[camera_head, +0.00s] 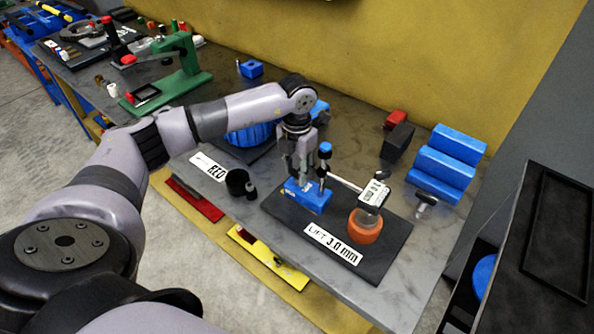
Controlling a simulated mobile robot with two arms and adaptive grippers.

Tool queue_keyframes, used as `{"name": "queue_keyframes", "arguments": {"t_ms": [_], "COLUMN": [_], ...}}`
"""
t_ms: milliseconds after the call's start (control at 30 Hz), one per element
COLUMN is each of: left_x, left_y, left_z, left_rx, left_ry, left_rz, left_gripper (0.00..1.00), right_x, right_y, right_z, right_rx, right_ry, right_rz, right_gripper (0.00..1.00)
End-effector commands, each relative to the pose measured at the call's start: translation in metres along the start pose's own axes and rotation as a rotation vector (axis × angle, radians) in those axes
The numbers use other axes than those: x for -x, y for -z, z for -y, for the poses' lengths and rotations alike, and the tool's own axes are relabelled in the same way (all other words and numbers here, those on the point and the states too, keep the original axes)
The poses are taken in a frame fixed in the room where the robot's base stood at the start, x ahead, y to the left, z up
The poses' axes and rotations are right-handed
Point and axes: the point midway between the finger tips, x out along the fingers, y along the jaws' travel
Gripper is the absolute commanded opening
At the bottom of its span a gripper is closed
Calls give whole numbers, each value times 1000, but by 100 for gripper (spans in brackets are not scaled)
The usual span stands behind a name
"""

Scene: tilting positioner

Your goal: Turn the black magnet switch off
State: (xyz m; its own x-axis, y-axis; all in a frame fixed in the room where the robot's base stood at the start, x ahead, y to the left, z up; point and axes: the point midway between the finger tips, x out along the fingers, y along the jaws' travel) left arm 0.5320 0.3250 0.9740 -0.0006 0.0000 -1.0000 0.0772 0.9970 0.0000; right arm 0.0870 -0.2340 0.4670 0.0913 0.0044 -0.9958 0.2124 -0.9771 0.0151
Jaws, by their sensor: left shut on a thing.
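My left gripper (298,168) points down over the left part of the blue magnet base (311,198). It is shut, with its fingertips just above the base's top, where the black magnet switch sits between them; the fingers mostly hide the switch, and its setting cannot be read. A dark post with a blue knob (325,147) rises from the base just right of the gripper. A thin rod runs from it to a dial gauge (374,193) over an orange round piece (364,227). My right gripper is not in view.
The base stands on a dark plate (384,262) labelled "LIFT 3.0 mm". Blue stepped blocks (447,163) and a dark red-topped block (398,138) stand behind right. A green stand (186,70) is far left.

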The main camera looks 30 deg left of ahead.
Motion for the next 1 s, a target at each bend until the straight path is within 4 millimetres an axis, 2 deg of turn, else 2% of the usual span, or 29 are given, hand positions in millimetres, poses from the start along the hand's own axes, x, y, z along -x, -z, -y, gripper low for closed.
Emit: {"name": "queue_keyframes", "arguments": {"t_ms": [667,700,1000], "left_x": [1,1,0], "left_y": [-1,-1,0], "left_z": [0,0,0], "left_rx": [61,61,60], "left_ry": [0,0,0], "left_rz": [3,3,1], "left_gripper": [7,37,55], "right_x": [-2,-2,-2], "right_y": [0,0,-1], "right_z": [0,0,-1], "right_rx": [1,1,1], "right_ry": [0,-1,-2], "right_rz": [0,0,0], "right_gripper": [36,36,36]}}
